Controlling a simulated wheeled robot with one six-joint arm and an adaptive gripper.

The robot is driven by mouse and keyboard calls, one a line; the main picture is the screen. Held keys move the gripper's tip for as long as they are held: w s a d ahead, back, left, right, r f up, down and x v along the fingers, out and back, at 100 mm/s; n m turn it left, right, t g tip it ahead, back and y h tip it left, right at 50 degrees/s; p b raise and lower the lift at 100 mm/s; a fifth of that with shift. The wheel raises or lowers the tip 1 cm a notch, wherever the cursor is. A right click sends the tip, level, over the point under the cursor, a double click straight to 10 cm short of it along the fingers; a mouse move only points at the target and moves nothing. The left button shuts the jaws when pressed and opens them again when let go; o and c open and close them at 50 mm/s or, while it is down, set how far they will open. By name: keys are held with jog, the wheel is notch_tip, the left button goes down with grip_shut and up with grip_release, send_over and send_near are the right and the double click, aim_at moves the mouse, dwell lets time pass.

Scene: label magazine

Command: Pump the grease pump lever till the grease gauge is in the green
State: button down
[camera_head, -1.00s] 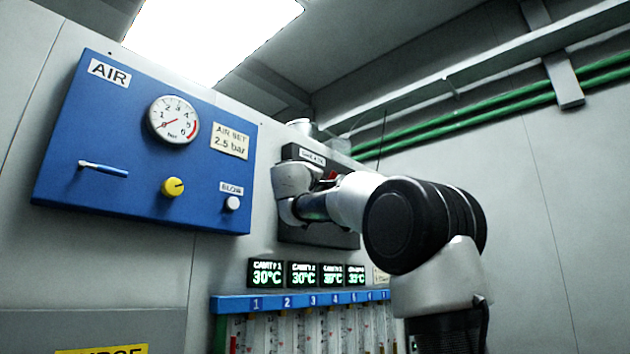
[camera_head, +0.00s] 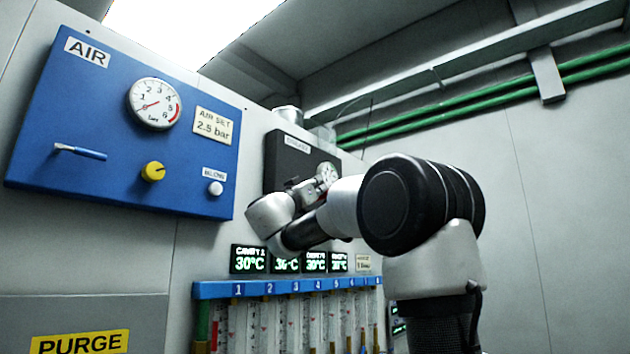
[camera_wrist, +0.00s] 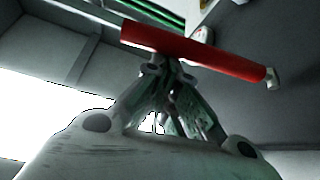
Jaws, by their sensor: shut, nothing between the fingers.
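The dark grease panel (camera_head: 280,160) is on the wall, partly hidden by my arm. A round white gauge (camera_head: 327,174) shows at its right, partly covered; its needle and any green band are too small to read. In the wrist view a red lever grip (camera_wrist: 195,50) runs across just past my fingertips, with a pale end at its right. My gripper (camera_wrist: 168,68) is shut and empty, close to the grip; I cannot tell whether it touches. In the head view my gripper (camera_head: 302,190) is in front of the panel's lower part, below and left of the gauge.
A blue AIR panel (camera_head: 120,130) with dial, lever and knobs is at left. Below the grease panel are green-lit temperature displays (camera_head: 249,260) and a blue numbered rack (camera_head: 215,290) of tubes. Green pipes (camera_head: 480,100) run along the right wall, which is otherwise bare.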

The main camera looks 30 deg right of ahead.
jog(key=shift+s+d+f, duration=0.1)
jog(key=shift+f, duration=0.55)
